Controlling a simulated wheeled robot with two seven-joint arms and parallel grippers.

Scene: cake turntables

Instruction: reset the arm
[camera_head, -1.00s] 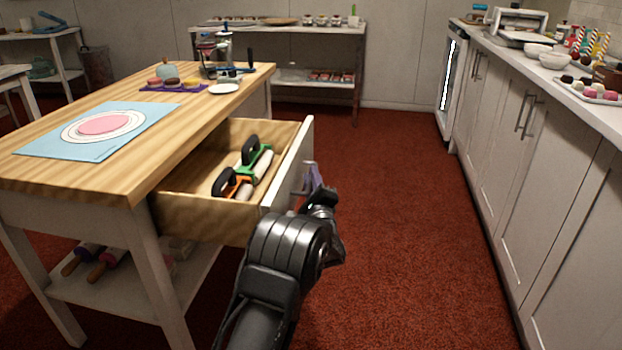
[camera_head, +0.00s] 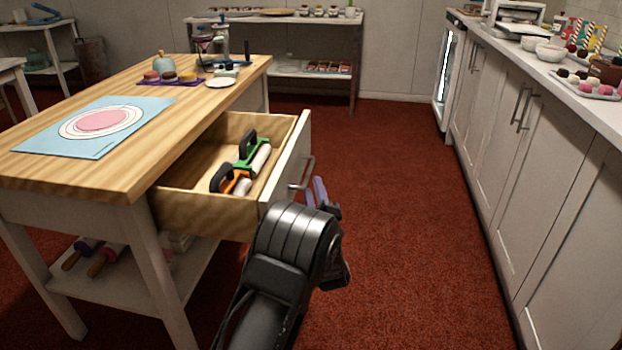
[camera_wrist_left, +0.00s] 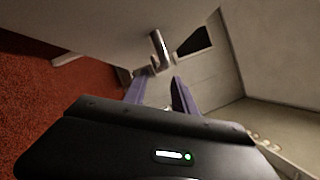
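My left gripper (camera_head: 318,191) with its purple fingers is just in front of the open drawer's white front, near its metal handle (camera_head: 302,175). In the left wrist view the two fingers (camera_wrist_left: 160,94) are spread apart with nothing visible held between them, and the handle (camera_wrist_left: 158,48) lies beyond their tips. The wooden drawer (camera_head: 172,207) is pulled out from the table. Inside it lie a green tool (camera_head: 250,162) and an orange tool (camera_head: 236,183), both with black handles. My right gripper is not in view.
The wood-topped table (camera_head: 190,110) stands at left with a blue mat (camera_head: 45,143) on it. White cabinets (camera_head: 540,150) run along the right. Red carpet (camera_head: 400,190) between them is clear. A shelf (camera_head: 345,35) stands at the back.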

